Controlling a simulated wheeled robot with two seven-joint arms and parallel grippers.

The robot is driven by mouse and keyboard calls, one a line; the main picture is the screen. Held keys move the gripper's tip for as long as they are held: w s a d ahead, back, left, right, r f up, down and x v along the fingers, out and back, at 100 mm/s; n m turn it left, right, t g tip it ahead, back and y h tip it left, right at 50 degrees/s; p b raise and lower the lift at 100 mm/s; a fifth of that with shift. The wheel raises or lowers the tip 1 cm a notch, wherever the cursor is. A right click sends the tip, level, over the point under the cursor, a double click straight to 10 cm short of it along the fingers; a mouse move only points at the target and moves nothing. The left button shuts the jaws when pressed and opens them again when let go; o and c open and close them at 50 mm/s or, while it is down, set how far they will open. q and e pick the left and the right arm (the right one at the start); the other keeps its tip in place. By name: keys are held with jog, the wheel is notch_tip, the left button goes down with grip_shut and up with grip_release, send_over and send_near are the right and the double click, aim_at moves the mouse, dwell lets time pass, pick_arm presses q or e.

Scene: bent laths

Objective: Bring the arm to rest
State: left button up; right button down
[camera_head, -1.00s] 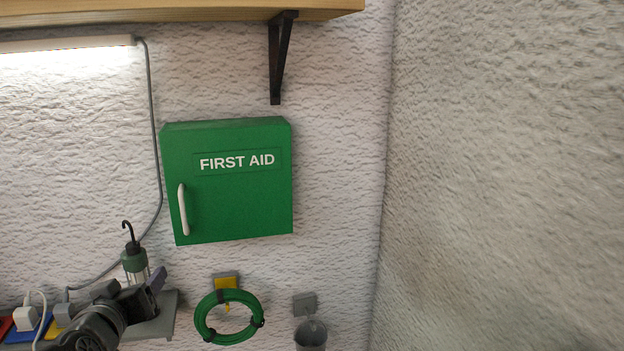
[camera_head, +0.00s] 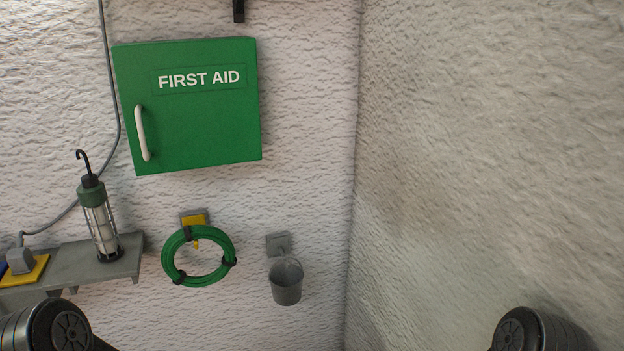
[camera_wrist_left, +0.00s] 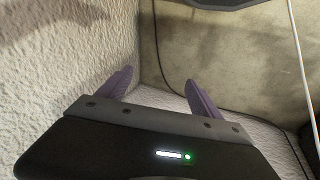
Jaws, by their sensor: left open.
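My left gripper (camera_wrist_left: 160,92) shows in the left wrist view with its two purple fingers spread apart. Nothing is between them. Beyond the fingers are a rough pale wall and a pale surface in a corner. In the head view only a dark rounded part of my left arm (camera_head: 55,325) shows at the bottom left edge, and the left gripper is out of that picture. A similar dark part of my right arm (camera_head: 530,330) shows at the bottom right. My right gripper is not in view.
A green first aid box (camera_head: 195,125) hangs on the wall. Below it are a grey shelf (camera_head: 75,268) with a caged lamp (camera_head: 99,222), a green coil (camera_head: 168,262) on a yellow hook and a hanging grey bucket (camera_head: 287,290). A dark cable (camera_wrist_left: 160,60) runs near the gripper.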

pick_arm(q)
jog(key=s+d+f+g+b, duration=0.2)
jog(key=s+d+f, duration=0.2)
jog(key=s+f, duration=0.3)
jog(key=shift+s+f+m+g+h, duration=0.3)
jog(key=shift+s+m, duration=0.1)
jog(key=shift+s, duration=0.35)
